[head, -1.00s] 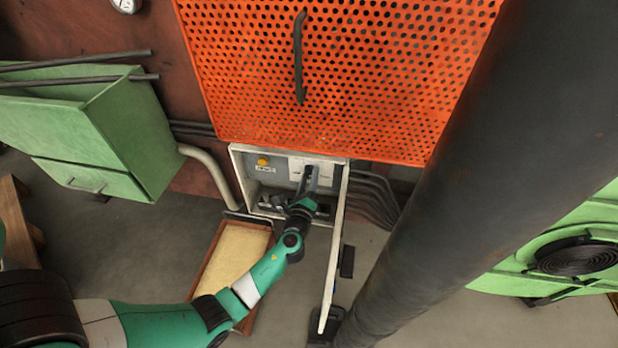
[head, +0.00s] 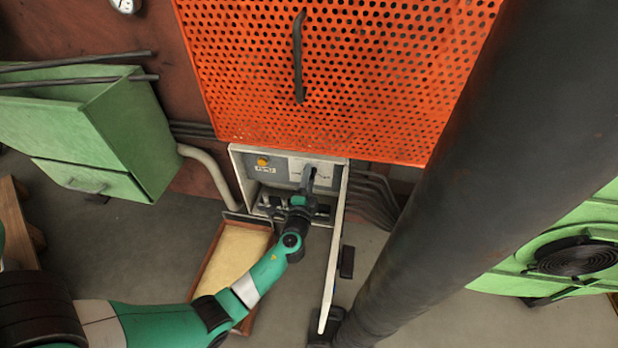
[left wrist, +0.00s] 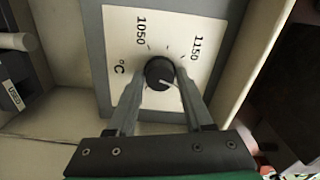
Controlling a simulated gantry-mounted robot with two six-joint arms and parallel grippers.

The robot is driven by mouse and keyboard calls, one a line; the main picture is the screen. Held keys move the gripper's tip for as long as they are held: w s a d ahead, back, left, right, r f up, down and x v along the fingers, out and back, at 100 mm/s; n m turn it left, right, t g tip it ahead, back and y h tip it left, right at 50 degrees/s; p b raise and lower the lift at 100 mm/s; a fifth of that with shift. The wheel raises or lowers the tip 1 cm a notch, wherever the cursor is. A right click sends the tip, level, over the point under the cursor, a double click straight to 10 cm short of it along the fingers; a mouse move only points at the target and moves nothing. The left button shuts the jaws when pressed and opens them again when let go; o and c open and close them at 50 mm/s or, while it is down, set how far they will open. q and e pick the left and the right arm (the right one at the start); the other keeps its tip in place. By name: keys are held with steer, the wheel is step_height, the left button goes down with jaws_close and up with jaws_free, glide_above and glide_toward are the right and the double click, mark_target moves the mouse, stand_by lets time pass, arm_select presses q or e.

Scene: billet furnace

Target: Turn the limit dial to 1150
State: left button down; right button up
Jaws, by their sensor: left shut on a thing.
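The limit dial (left wrist: 160,72) is a round black knob on a white plate (left wrist: 205,28) in the left wrist view. The plate reads 1050 at upper left, 1150 at upper right and °C at lower left. A pale line on the knob slants toward the lower right, off both numbers. My left gripper (left wrist: 160,76) is shut on the knob, one finger on each side. In the head view my left gripper (head: 309,176) reaches into the open control box (head: 238,175) and hides the dial. My right gripper is not in view.
The box door (head: 334,250) stands open to the right of my left arm. An orange perforated guard (head: 340,80) hangs just above the box. A yellow button (head: 262,161) is on the panel's left. A shallow tray (head: 240,250) lies below.

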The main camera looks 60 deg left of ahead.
arm_select(q)
steer(key=n, duration=1.1)
steer(key=shift+r, duration=0.2)
steer(key=shift+n, duration=0.3)
steer(key=shift+c, duration=1.6)
jaws_free()
steer(key=shift+s+f, duration=0.1)
steer(key=p+v, duration=0.2)
steer(key=v, duration=0.9)
steer(key=shift+s+d, duration=0.15)
steer(key=shift+d, duration=0.1)
